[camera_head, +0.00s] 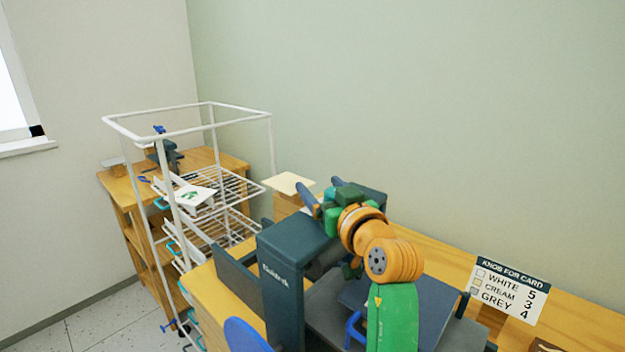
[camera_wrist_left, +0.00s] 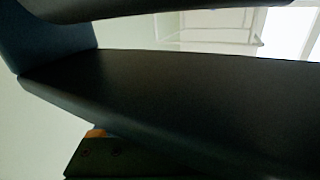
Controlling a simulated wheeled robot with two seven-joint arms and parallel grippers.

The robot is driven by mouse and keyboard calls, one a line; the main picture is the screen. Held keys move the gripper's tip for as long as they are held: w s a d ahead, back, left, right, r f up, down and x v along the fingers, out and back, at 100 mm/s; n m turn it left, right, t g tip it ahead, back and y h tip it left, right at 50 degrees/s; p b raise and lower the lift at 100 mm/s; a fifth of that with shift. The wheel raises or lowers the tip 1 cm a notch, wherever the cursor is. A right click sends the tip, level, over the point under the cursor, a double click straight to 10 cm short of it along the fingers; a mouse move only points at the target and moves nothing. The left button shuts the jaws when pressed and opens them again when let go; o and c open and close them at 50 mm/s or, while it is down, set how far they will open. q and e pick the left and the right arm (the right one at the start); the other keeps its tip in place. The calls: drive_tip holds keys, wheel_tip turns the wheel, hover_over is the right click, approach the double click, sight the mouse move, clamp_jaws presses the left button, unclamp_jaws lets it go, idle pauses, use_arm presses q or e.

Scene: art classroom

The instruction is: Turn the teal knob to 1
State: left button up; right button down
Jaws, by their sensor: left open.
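A dark slate machine (camera_head: 280,270) with white lettering on its side stands on the wooden bench. My left gripper (camera_head: 322,188), with blue fingers and a green body, is at the top of the machine. It is open, its fingers spread apart. A small teal piece (camera_head: 329,194) shows between the fingers and may be the teal knob; its dial and setting cannot be read. My orange and green arm hides much of the machine's top. In the left wrist view a large dark surface (camera_wrist_left: 180,95) fills most of the picture; no knob is recognisable there.
A sign (camera_head: 508,290) on the bench lists WHITE 5, CREAM 3, GREY 4. A cream pad (camera_head: 289,184) lies behind the machine. A white wire rack (camera_head: 187,130) stands left, before a wooden shelf unit (camera_head: 120,190). A green wall (camera_head: 430,110) closes the back.

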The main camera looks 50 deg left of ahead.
use_arm(q)
drive_tip(key=shift+r, duration=0.1)
drive_tip(key=shift+d+r, duration=0.2)
drive_tip(key=shift+d, duration=0.65)
drive_tip(key=shift+c, duration=1.3)
clamp_jaws()
use_arm(e)
drive_tip(key=shift+s+d+f, duration=0.15)
drive_tip(key=shift+d+f, duration=0.05)
drive_tip(key=shift+d, duration=0.35)
use_arm(q)
drive_tip(key=shift+g, duration=0.3)
use_arm(e)
drive_tip(key=shift+f, duration=0.1)
